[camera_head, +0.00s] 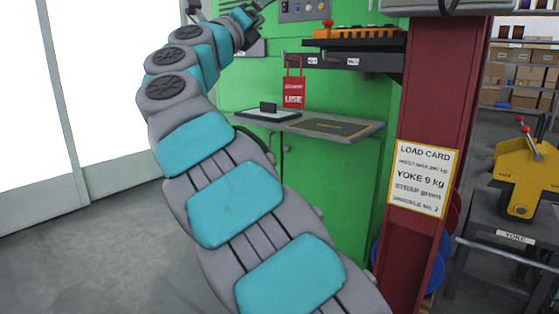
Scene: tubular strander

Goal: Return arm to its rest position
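My grey arm with teal pads (235,205) rises from the bottom right of the head view, bends up to the upper left, then curves right near the top edge. It is stretched out in front of the green cabinet. My gripper (256,8) is at the far end of the arm, small and dark, close to the top edge and partly cut off. Its fingers are too small and hidden to show whether they are open or shut, and I see nothing clearly held.
A green cabinet (345,190) has a grey shelf (362,131) and a red tag (293,92). A dark red post (440,100) with a load card (423,178) stands right of my arm. A yellow yoke (526,175) sits on a stand at far right. Floor at left is clear.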

